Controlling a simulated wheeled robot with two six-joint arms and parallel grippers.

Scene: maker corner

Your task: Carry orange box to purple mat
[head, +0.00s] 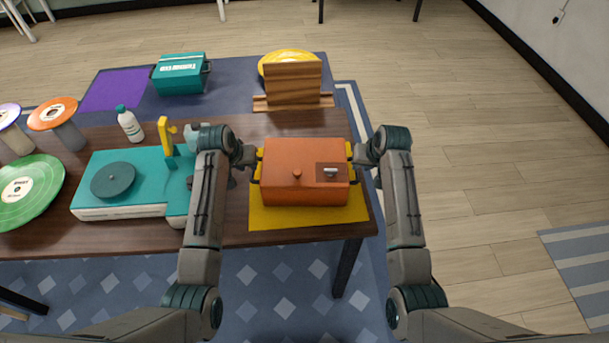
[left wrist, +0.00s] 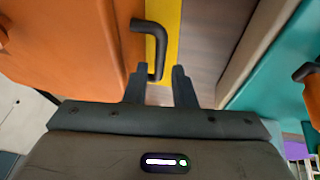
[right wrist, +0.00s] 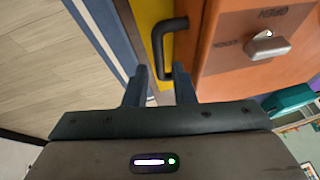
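The orange box (head: 300,180) sits on a yellow mat (head: 265,220) at the right end of the wooden table, with a dark handle on each side. My left gripper (head: 247,156) is at its left side; in the left wrist view the open fingers (left wrist: 159,82) straddle the lower end of the left handle (left wrist: 150,28). My right gripper (head: 356,153) is at its right side; in the right wrist view the open fingers (right wrist: 162,82) straddle the lower end of the right handle (right wrist: 158,40). The purple mat (head: 115,90) lies bare at the far left, beyond the wooden tabletop.
A teal box (head: 181,75) stands right beside the purple mat. A teal turntable (head: 130,185), a white bottle (head: 130,125) and a green disc (head: 30,190) are left of the orange box. A wooden stand (head: 293,85) and yellow plate (head: 290,56) are behind it.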

